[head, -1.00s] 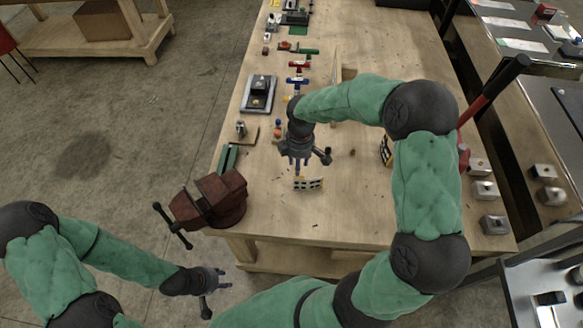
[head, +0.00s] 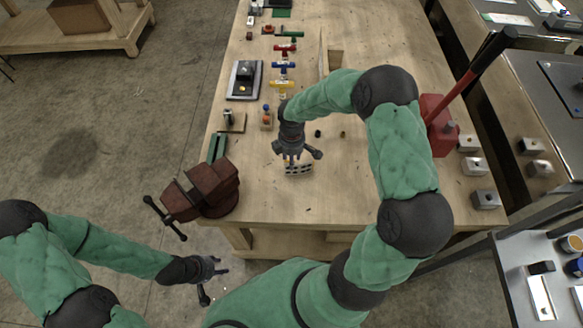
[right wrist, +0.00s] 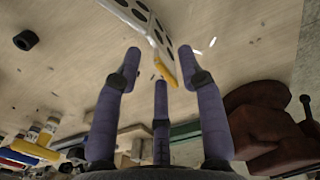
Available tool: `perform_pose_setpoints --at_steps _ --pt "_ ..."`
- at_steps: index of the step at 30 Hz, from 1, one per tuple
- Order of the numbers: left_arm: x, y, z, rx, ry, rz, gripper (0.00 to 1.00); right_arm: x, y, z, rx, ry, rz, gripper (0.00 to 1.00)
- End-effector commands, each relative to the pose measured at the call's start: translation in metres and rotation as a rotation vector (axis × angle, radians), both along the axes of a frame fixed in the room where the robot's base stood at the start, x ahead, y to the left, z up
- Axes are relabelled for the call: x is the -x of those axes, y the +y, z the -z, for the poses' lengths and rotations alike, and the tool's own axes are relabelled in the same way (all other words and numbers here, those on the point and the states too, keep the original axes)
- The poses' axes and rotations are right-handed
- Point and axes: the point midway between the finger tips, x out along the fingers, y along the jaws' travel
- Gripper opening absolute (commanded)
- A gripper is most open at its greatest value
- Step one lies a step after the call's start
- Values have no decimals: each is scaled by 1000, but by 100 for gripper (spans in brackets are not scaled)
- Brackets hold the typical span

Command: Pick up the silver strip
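A pale perforated plate (head: 299,170) with dark holes lies on the wooden bench beneath my right gripper (head: 291,160). In the right wrist view, the plate (right wrist: 138,14) and a yellow piece (right wrist: 165,72) show just beyond the fingertips. Small silver slivers (right wrist: 213,42) lie beside them. I cannot tell which of these is the silver strip. My left gripper (head: 216,283) is open and empty over the floor, left of the bench.
A brown vise (head: 203,190) sits on the bench's left corner. A red block (head: 440,124) and silver blocks (head: 474,166) stand at the right. Coloured parts (head: 283,68) line the left edge. Bench room (head: 340,205) in front of the right gripper is clear.

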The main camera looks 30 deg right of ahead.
Motion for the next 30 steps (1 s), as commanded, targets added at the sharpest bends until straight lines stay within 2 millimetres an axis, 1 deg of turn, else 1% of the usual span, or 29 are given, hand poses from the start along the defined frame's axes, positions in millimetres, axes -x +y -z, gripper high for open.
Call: perform_pose_setpoints --at_steps 1,3,9,10,11,12,14,26,30 --pt "0 0 1 0 0 0 40 0 0 7 0 1 0 40" --pt "0 0 1 0 0 0 40 0 1 12 -1 0 1 40" --pt "0 0 1 0 0 0 40 0 0 13 0 -1 1 40" --pt "0 0 1 0 0 0 40 0 0 13 0 -1 1 37" --pt "0 0 1 0 0 0 40 0 0 13 0 -1 1 29" --pt "0 0 1 0 0 0 40 0 0 13 0 -1 1 17" --pt "0 0 1 0 0 0 40 0 0 13 0 -1 1 0" --pt "0 0 1 0 0 0 40 -1 0 12 0 -2 1 0" --pt "0 0 1 0 0 0 40 -1 0 6 0 -4 1 0"
